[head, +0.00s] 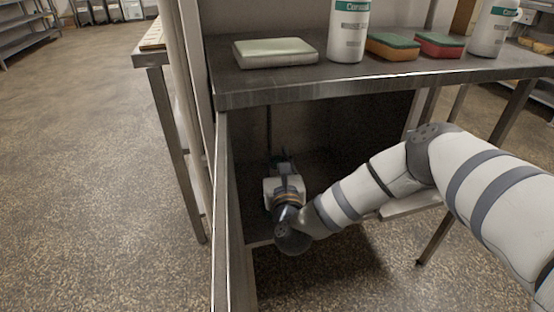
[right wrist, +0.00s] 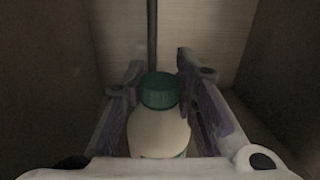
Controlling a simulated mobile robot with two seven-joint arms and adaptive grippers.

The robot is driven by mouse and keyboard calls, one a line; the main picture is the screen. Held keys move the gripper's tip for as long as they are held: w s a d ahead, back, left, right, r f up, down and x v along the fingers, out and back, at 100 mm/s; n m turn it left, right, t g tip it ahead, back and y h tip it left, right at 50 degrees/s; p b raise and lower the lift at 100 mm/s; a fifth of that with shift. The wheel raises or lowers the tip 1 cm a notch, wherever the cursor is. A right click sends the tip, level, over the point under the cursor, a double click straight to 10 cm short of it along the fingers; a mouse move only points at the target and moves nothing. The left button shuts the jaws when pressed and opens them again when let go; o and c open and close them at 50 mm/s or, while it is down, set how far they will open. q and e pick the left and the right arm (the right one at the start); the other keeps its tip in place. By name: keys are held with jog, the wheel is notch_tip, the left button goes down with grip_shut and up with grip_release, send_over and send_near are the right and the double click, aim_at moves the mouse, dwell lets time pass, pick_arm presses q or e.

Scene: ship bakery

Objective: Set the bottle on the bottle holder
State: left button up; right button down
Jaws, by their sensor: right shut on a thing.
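My right gripper (head: 283,168) reaches into the dark open space under the metal counter. In the right wrist view its two fingers (right wrist: 160,88) are shut on a white bottle (right wrist: 160,132) with a green cap (right wrist: 160,91). The bottle's cap points away from the wrist camera, toward the back panel. In the head view my wrist hides the held bottle. A thin dark upright rod (right wrist: 152,35) stands behind the cap; I cannot tell whether it belongs to the bottle holder. No bottle holder shows clearly. My left gripper is out of view.
The counter top (head: 280,84) overhangs my right arm. A metal side panel (head: 222,205) borders the space on the left. Open floor (head: 95,170) lies further left.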

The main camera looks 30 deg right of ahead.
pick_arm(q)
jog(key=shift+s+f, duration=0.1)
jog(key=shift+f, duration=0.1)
pick_arm(e)
jog(key=shift+f, duration=0.2)
jog(key=c, duration=1.6)
grip_release()
jog(key=shift+f, duration=0.1)
